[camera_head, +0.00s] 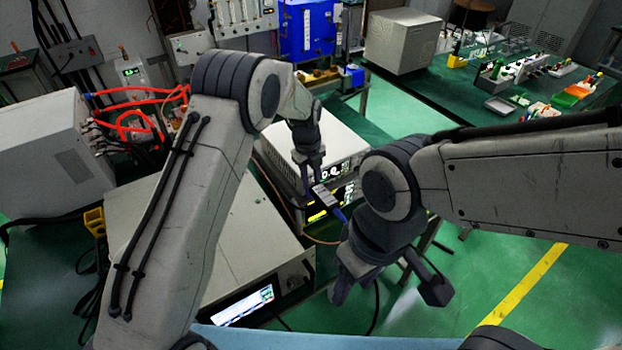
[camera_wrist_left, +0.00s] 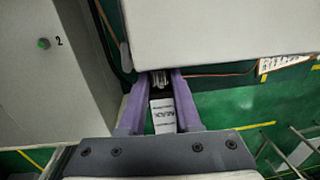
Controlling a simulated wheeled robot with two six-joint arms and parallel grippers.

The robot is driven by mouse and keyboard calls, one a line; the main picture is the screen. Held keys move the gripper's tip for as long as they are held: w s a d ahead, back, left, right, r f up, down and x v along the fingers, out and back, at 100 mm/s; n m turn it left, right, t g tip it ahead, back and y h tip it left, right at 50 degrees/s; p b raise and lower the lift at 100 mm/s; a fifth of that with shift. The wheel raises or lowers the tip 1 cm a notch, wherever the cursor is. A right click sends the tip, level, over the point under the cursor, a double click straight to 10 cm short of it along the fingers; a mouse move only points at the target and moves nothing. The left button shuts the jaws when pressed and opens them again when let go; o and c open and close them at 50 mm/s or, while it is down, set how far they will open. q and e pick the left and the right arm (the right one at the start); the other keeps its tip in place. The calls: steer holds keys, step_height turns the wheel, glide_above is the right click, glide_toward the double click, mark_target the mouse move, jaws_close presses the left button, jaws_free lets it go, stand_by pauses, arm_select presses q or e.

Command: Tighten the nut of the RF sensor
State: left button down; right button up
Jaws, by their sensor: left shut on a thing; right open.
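The RF sensor (camera_head: 325,194) is a small body with a white printed label, below the fingers of my left gripper (camera_head: 312,172) in the head view. The left wrist view shows its label (camera_wrist_left: 163,115) between the purple fingers. My left gripper (camera_wrist_left: 161,80) is shut on a ridged metal piece, apparently the nut (camera_wrist_left: 160,78), at the edge of a pale instrument box (camera_wrist_left: 220,30). The exact contact is too small to see. A blue cable (camera_head: 343,217) is at the sensor's lower end. My right gripper (camera_head: 388,291) is open and empty, lower and to the right.
A stack of pale instruments (camera_head: 345,145) with lit displays stands behind the sensor. A larger grey box (camera_head: 225,225) with a lit screen (camera_head: 243,306) is at lower left. Cables hang below the sensor. Green floor (camera_head: 500,280) is open on the right.

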arm_select(q)
steer(key=shift+d+r+g+y+p, duration=0.15)
steer(key=shift+g+y+p, duration=0.2)
steer(key=shift+p, duration=0.2)
steer(key=shift+w+y+p, duration=0.1)
steer(key=shift+y+p, duration=0.15)
steer(key=shift+p, duration=0.05)
steer(key=shift+w+d+f+g+y, duration=0.1)
steer(key=shift+d+f+g+y, duration=0.1)
steer(key=shift+g+y, duration=0.4)
steer(key=shift+w+f+g+y, duration=0.1)
steer(key=shift+g+y, duration=0.15)
steer(key=shift+y, duration=0.15)
steer(key=shift+f+y+b, duration=0.1)
steer(key=shift+y+b, duration=0.3)
steer(key=shift+g+y+b, duration=0.3)
steer(key=shift+g+b, duration=0.05)
steer(key=shift+g, duration=0.15)
steer(key=shift+r, duration=0.2)
steer(key=c, duration=0.6)
jaws_free()
